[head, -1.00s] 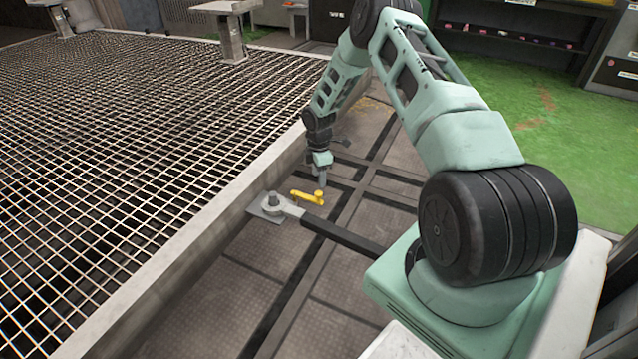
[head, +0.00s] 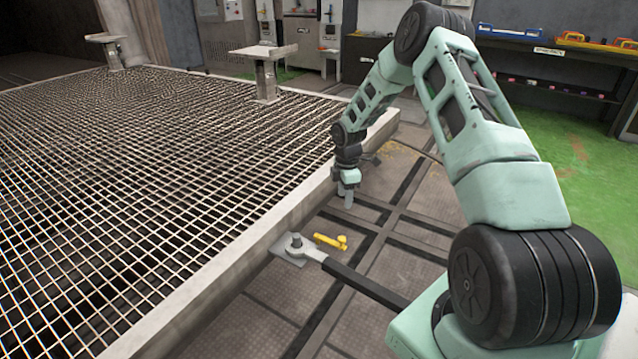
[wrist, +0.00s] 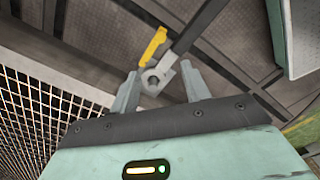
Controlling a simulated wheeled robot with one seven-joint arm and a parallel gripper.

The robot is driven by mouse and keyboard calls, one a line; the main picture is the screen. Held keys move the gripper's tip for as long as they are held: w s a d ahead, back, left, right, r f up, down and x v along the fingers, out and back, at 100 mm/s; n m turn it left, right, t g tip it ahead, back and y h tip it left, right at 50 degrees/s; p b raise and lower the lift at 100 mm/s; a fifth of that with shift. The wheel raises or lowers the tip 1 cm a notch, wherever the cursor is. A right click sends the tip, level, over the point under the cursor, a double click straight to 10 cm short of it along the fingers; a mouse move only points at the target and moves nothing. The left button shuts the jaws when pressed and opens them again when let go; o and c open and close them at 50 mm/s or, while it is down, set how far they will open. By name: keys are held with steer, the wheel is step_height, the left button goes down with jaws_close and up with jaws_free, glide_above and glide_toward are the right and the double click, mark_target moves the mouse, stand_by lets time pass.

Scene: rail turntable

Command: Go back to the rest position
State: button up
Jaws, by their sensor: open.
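My gripper (head: 348,194) hangs at the end of my bent arm, pointing down above the dark floor plates beside the grating's edge. In the wrist view my gripper (wrist: 162,92) has its two fingers spread apart with nothing held between them. A yellow handle-like piece (head: 330,242) lies below and apart from my gripper in the head view. It also shows beyond the fingers in the wrist view (wrist: 154,45).
A grey lever fitting (head: 295,246) with a long dark bar (head: 365,287) sits beside the yellow piece. A large metal grating (head: 150,170) with a raised pale edge fills the left. Shelves (head: 560,72) stand at the back right. Green floor (head: 592,165) is clear there.

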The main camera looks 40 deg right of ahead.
steer(key=s+a+r+m, duration=0.15)
steer(key=a+r, duration=0.35)
steer(key=a, duration=0.5)
steer(key=s+a+r, duration=0.3)
steer(key=a+r, duration=0.3)
steer(key=a, duration=0.4)
steer(key=s+a+r+m, duration=0.1)
steer(key=s+a+r, duration=0.3)
steer(key=a, duration=0.6)
steer(key=s+a+r+m, duration=0.1)
steer(key=s+a+r, duration=0.25)
steer(key=s, duration=0.45)
steer(key=s+a+r+m, duration=0.15)
steer(key=s+a, duration=0.25)
steer(key=s, duration=0.4)
steer(key=s+a+r, duration=0.3)
steer(key=s+a, duration=0.1)
steer(key=s, duration=0.4)
step_height(320, 180, up, 25)
steer(key=p, duration=2.4)
steer(key=shift+s+f+m+y+p, duration=0.2)
steer(key=shift+s+m+y+p, duration=0.1)
steer(key=shift+s, duration=0.1)
